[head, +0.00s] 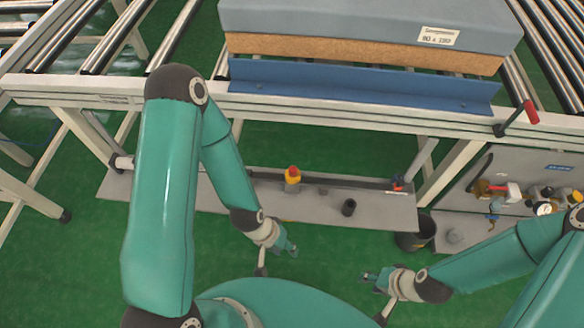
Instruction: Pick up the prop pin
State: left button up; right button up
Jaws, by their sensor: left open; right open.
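I cannot tell for sure which item is the prop pin. A yellow piece with a red top (292,176) stands upright on the grey lower shelf (240,199) under the conveyor. A small red-and-dark item (397,183) is at the shelf's right end. A red-handled lever (530,113) is on the conveyor's front rail at right. My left gripper (288,248) is open and empty, in front of the shelf and below the yellow piece. My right gripper (371,280) is open and empty, further right and lower, apart from everything.
A blue-grey mattress (350,20) with a tan lower layer lies on the roller conveyor behind a blue angled plate (350,88). A dark bucket (416,236) and a panel with valves and gauges (535,180) are at right.

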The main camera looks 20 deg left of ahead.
aim_at(292, 170)
jog(key=z, duration=0.05)
jog(key=i, duration=0.85)
jog(key=u, duration=0.2)
jog(key=k, duration=0.95)
jog(key=z, duration=0.15)
jog(key=i, duration=0.95)
jog(key=u, duration=0.05)
